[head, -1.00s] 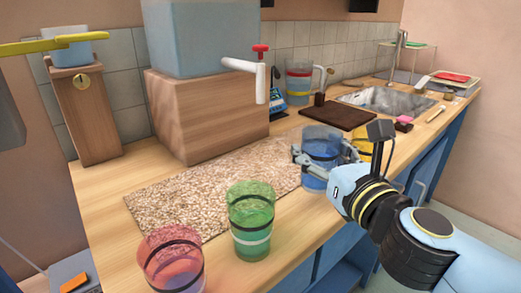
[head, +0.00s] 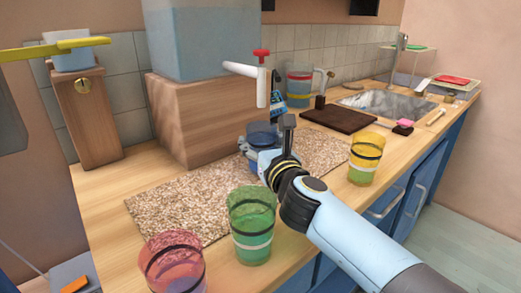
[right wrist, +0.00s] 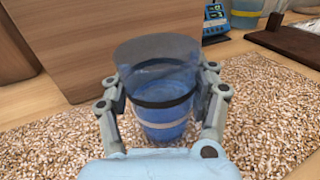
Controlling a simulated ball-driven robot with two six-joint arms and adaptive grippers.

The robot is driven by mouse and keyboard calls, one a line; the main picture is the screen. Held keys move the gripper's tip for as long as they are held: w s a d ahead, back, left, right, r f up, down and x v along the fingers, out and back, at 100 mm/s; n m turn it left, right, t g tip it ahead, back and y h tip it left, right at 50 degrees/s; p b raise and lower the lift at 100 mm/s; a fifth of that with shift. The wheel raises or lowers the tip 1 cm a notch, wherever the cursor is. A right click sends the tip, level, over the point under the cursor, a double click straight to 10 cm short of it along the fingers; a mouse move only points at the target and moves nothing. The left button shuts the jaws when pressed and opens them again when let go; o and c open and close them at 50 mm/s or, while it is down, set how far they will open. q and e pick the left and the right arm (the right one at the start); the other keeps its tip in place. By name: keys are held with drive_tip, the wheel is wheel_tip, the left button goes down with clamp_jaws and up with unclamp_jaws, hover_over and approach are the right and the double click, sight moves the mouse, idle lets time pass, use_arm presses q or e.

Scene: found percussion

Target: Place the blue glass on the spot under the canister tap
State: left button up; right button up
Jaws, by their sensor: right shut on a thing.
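The blue glass (right wrist: 163,110) is see-through with a dark band and a paler band. In the right wrist view it stands upright between the fingers of my right gripper (right wrist: 163,100), which is shut on it. In the head view the blue glass (head: 262,134) shows only in part behind my right gripper (head: 262,152), over the speckled mat (head: 190,200). The canister (head: 203,40) stands on a wooden block, and its white tap (head: 260,85) with a red handle hangs above the glass's area. I cannot tell whether the glass touches the mat. My left gripper is not in view.
A green glass (head: 252,225) and a red glass (head: 174,262) stand at the counter's front left. A yellow-green glass (head: 365,158) stands right of the mat. The wooden block (head: 210,120) is close behind the blue glass. A dark board (head: 338,117) and a sink (head: 388,103) lie farther back.

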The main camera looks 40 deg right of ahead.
drive_tip(key=shift+f, duration=0.1)
drive_tip(key=shift+f, duration=0.15)
drive_tip(key=o, duration=1.5)
drive_tip(key=shift+r, duration=0.2)
drive_tip(key=v, duration=0.5)
drive_tip(key=b+v, duration=0.1)
drive_tip(key=v, duration=0.5)
drive_tip(key=shift+a+f, duration=0.1)
drive_tip(key=shift+f, duration=0.1)
drive_tip(key=shift+s+a+r, duration=0.15)
drive_tip(key=shift+s, duration=0.35)
